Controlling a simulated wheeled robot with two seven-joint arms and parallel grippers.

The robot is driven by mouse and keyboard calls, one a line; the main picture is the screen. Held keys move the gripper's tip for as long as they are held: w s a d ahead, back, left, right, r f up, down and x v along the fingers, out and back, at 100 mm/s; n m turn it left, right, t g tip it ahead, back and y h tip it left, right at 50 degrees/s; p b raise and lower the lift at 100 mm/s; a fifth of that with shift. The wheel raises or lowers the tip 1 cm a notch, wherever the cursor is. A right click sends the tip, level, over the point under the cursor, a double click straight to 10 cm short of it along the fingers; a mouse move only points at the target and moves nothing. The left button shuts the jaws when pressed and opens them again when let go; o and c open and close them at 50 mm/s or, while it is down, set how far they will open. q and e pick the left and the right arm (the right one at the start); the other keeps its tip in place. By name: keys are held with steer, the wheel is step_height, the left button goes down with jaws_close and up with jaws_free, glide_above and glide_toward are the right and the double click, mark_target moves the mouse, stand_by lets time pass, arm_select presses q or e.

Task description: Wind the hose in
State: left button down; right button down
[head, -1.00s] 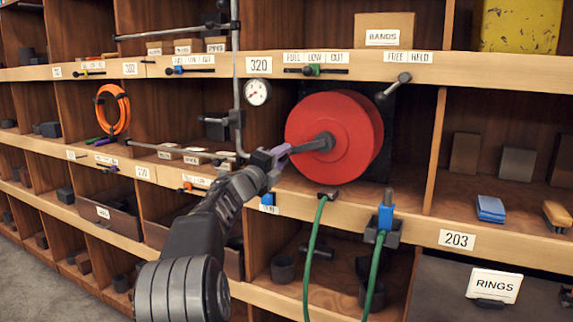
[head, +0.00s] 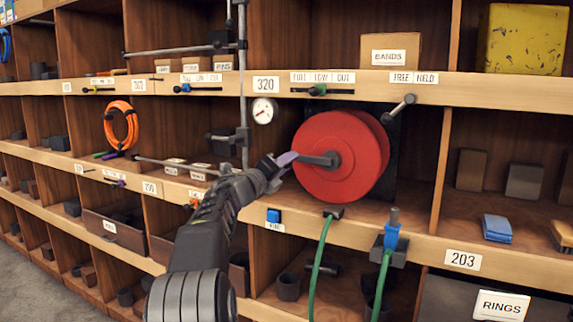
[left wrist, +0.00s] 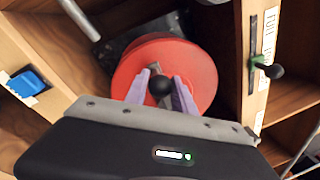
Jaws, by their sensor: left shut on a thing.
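A red hose reel (head: 325,130) is mounted in the shelf bay, with a grey crank (head: 318,160) on its face pointing left. My left gripper (head: 289,159) is shut on the crank's outer end. In the left wrist view, the black crank knob (left wrist: 160,86) sits between the lilac fingers of the gripper (left wrist: 160,94), in front of the reel (left wrist: 203,65). A green hose (head: 319,262) hangs from a dark guide below the reel. A second green length (head: 382,285) hangs under a blue nozzle (head: 391,236) in a dark holder. The hose's lower part is out of view.
A pressure gauge (head: 263,111) and a grey upright pipe (head: 243,80) stand left of the reel. An orange coil (head: 121,125) hangs farther left. A blue block (head: 496,228) lies on the right shelf.

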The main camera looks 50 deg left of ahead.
arm_select(q)
steer(key=c, duration=1.1)
jaws_free()
steer(key=shift+o, duration=0.2)
steer(key=r+b+v, duration=0.1)
steer(key=b+v, duration=0.1)
steer(key=v, duration=0.5)
steer(key=shift+s+f, duration=0.35)
steer(key=shift+f, duration=0.15)
steer(key=shift+d, duration=0.1)
